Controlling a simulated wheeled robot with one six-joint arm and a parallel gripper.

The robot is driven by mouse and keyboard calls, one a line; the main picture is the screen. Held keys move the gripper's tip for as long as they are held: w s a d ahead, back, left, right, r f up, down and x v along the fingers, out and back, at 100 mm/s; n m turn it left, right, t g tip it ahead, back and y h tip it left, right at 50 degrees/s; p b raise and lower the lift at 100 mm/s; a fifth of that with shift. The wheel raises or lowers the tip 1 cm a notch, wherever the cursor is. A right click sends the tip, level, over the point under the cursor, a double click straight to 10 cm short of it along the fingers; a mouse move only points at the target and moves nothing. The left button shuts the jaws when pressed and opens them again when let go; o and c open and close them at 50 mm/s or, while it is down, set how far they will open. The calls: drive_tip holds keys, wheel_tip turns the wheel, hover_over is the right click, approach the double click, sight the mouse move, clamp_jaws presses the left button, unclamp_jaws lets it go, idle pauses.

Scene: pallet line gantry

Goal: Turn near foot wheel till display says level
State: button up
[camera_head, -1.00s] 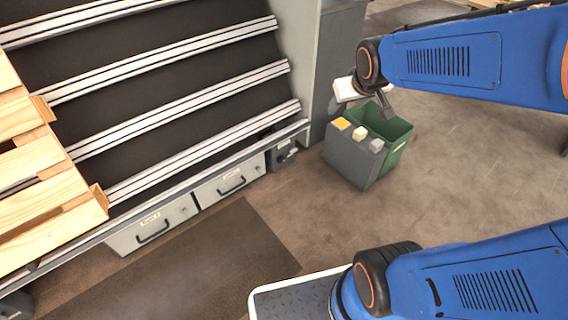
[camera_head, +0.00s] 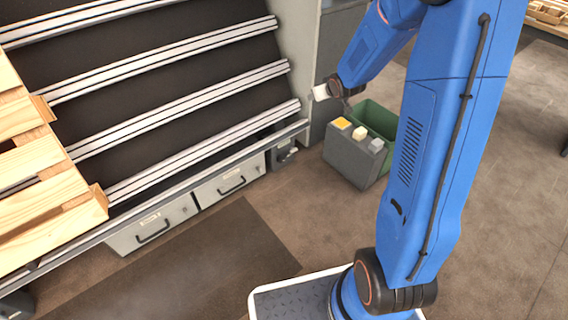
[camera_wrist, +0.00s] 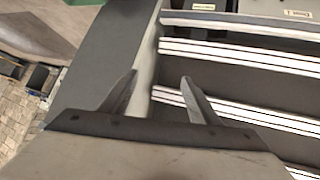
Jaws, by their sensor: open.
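My gripper (camera_wrist: 160,76) is open and empty in the wrist view, its two fingers apart above the rack's grey end panel and striped rails. In the head view my gripper (camera_head: 321,92) is beside the rack's right end panel, with its fingers hard to make out. A small dark unit (camera_head: 284,154) sits low at the rack's right front corner, below and left of my gripper; I cannot tell whether it holds the foot wheel. A dark part (camera_head: 15,304) shows at the lower left edge, too cut off to identify. No readable display is in view.
The sloped rack has several rails (camera_head: 180,105) and a wooden pallet (camera_head: 45,170) at left. Drawers (camera_head: 228,184) line its base. A grey box (camera_head: 350,160) with small blocks on top and a green bin (camera_head: 375,118) stand right of it. A dark mat (camera_head: 200,255) lies in front.

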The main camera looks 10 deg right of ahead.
drive_tip(key=w+f+t+y, duration=0.1)
drive_tip(key=w+f, duration=0.3)
drive_tip(key=f, duration=0.2)
drive_tip(key=w+f+y, duration=0.1)
drive_tip(key=w+f, duration=0.3)
drive_tip(key=f, duration=0.3)
drive_tip(key=m+t+y, duration=0.1)
drive_tip(key=t+y, duration=0.4)
drive_tip(key=y, duration=0.1)
approach(282, 160)
drive_tip(key=x, duration=0.8)
drive_tip(key=shift+w+a, duration=0.1)
drive_tip(key=shift+w, duration=0.05)
drive_tip(key=c, duration=1)
drive_tip(key=shift+c, duration=0.2)
